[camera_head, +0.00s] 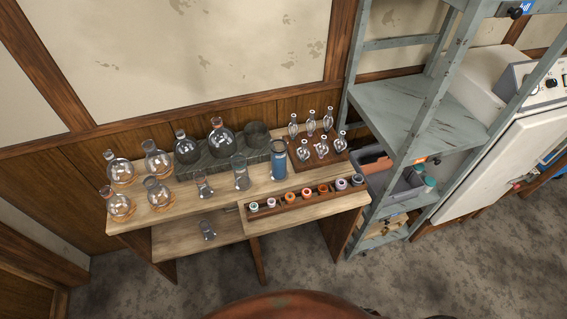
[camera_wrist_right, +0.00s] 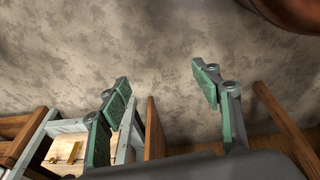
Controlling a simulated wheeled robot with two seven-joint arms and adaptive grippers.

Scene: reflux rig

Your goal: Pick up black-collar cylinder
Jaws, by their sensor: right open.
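No collar in the head view is clear enough for me to name the black-collar cylinder for certain. A grey clear glass cylinder (camera_head: 240,172) stands upright near the middle of the wooden table (camera_head: 222,210). To its right stands a blue cylinder with a dark top (camera_head: 278,161). A small clear vessel (camera_head: 203,186) stands to its left. My right gripper (camera_wrist_right: 165,93) shows in the right wrist view, open, with green pads wide apart and nothing between them. Floor lies behind it. My left gripper is in neither view.
A rack (camera_head: 305,198) of small colour-collared pieces lines the table's front right. Round flasks (camera_head: 158,160) stand at left, more on a grey block (camera_head: 208,164). Small glass pieces sit on a brown stand (camera_head: 318,156). A grey-green metal shelf (camera_head: 415,115) stands right. Another vessel (camera_head: 207,230) sits below.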

